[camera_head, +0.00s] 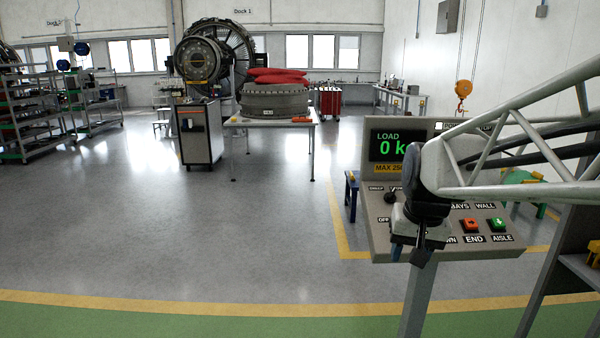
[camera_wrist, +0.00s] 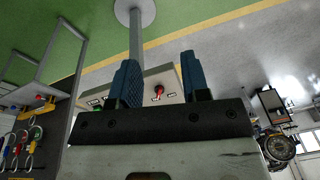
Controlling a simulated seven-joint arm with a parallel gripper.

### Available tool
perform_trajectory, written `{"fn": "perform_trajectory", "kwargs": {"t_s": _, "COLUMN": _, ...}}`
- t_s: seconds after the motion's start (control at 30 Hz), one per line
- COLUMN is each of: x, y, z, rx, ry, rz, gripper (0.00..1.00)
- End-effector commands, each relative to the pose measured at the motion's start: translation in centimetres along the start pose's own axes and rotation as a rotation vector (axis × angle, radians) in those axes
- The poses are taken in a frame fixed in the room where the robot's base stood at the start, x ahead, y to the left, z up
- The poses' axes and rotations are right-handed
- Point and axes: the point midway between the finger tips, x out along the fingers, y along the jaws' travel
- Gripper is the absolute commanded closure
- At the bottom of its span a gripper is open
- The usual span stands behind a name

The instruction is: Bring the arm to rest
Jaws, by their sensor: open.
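My gripper (camera_head: 408,254) hangs at the end of my arm in front of the left part of a grey control panel (camera_head: 450,247). In the wrist view its two blue fingers (camera_wrist: 160,72) stand apart with nothing held between them. The panel shows beyond the fingers there, with a red knob (camera_wrist: 159,90) seen in the gap. I cannot tell whether the gripper touches the panel. My wrist and arm hide part of the panel's controls and display.
The panel's display (camera_head: 388,146) reads LOAD 0 kg. A red button (camera_head: 470,226) and a green button (camera_head: 497,224) sit right of my gripper. A shelf unit (camera_head: 560,250) stands at the right. A table (camera_head: 240,122) bears an engine part with red covers. Open floor lies left.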

Motion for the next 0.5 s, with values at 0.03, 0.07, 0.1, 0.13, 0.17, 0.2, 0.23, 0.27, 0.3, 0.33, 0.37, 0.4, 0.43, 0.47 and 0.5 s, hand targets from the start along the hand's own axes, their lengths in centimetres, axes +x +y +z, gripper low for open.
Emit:
{"fn": "perform_trajectory", "kwargs": {"t_s": 0.03, "x": -0.1, "y": 0.0, "z": 1.6, "rx": -0.013, "ry": 0.004, "rz": 0.004, "gripper": 0.57}}
{"fn": "perform_trajectory", "kwargs": {"t_s": 0.07, "x": -0.2, "y": 0.0, "z": 2.4, "rx": -0.021, "ry": 0.008, "rz": 0.006, "gripper": 0.57}}
{"fn": "perform_trajectory", "kwargs": {"t_s": 0.1, "x": -0.2, "y": 0.0, "z": 3.5, "rx": -0.032, "ry": 0.01, "rz": 0.009, "gripper": 0.57}}
{"fn": "perform_trajectory", "kwargs": {"t_s": 0.13, "x": -0.2, "y": 0.0, "z": 4.4, "rx": -0.04, "ry": 0.013, "rz": 0.011, "gripper": 0.57}}
{"fn": "perform_trajectory", "kwargs": {"t_s": 0.17, "x": -0.2, "y": 0.1, "z": 5.3, "rx": -0.048, "ry": 0.015, "rz": 0.013, "gripper": 0.57}}
{"fn": "perform_trajectory", "kwargs": {"t_s": 0.2, "x": -0.1, "y": 0.1, "z": 6.4, "rx": -0.058, "ry": 0.018, "rz": 0.016, "gripper": 0.57}}
{"fn": "perform_trajectory", "kwargs": {"t_s": 0.23, "x": -0.1, "y": 0.1, "z": 7.2, "rx": -0.066, "ry": 0.02, "rz": 0.018, "gripper": 0.57}}
{"fn": "perform_trajectory", "kwargs": {"t_s": 0.27, "x": 0.0, "y": 0.2, "z": 8.1, "rx": -0.074, "ry": 0.022, "rz": 0.021, "gripper": 0.57}}
{"fn": "perform_trajectory", "kwargs": {"t_s": 0.3, "x": 0.1, "y": 0.3, "z": 9.2, "rx": -0.085, "ry": 0.025, "rz": 0.024, "gripper": 0.57}}
{"fn": "perform_trajectory", "kwargs": {"t_s": 0.33, "x": 0.2, "y": 0.3, "z": 10.0, "rx": -0.092, "ry": 0.028, "rz": 0.027, "gripper": 0.57}}
{"fn": "perform_trajectory", "kwargs": {"t_s": 0.37, "x": 0.3, "y": 0.4, "z": 10.8, "rx": -0.1, "ry": 0.03, "rz": 0.029, "gripper": 0.57}}
{"fn": "perform_trajectory", "kwargs": {"t_s": 0.4, "x": 0.4, "y": 0.5, "z": 11.9, "rx": -0.109, "ry": 0.034, "rz": 0.032, "gripper": 0.57}}
{"fn": "perform_trajectory", "kwargs": {"t_s": 0.43, "x": 0.6, "y": 0.6, "z": 12.7, "rx": -0.116, "ry": 0.035, "rz": 0.034, "gripper": 0.57}}
{"fn": "perform_trajectory", "kwargs": {"t_s": 0.47, "x": 0.7, "y": 0.6, "z": 13.4, "rx": -0.124, "ry": 0.038, "rz": 0.036, "gripper": 0.57}}
{"fn": "perform_trajectory", "kwargs": {"t_s": 0.5, "x": 0.9, "y": 0.7, "z": 14.4, "rx": -0.133, "ry": 0.04, "rz": 0.038, "gripper": 0.57}}
